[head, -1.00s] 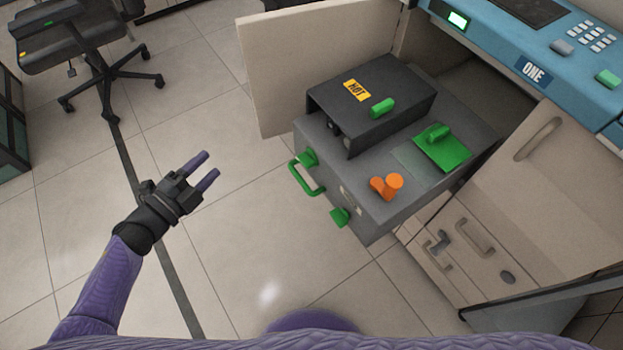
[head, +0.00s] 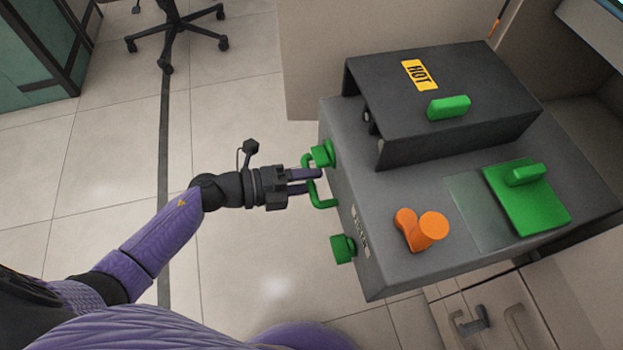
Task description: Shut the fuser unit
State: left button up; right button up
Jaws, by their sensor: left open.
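The fuser unit (head: 395,190) is a grey drawer pulled out of the copier. It carries a black cover (head: 470,90) with a yellow HOT label and a green grip. On its front face is a green loop handle (head: 323,204), between two green knobs. My left gripper (head: 313,181) is open at this handle, its purple fingers pointing right and overlapping the loop. I cannot tell whether they touch it. My right gripper is not in view.
An orange lever (head: 421,228) and a green flap (head: 527,198) sit on top of the unit. A beige door panel (head: 310,60) stands open behind it. A beige lower cabinet (head: 485,315) is at bottom right. Floor to the left is clear, with a wheeled chair (head: 172,38) at the back.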

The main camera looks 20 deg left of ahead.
pick_arm(q)
jog(key=shift+w+d, duration=0.15)
jog(key=shift+d, duration=0.1)
grip_shut()
dwell(1.3)
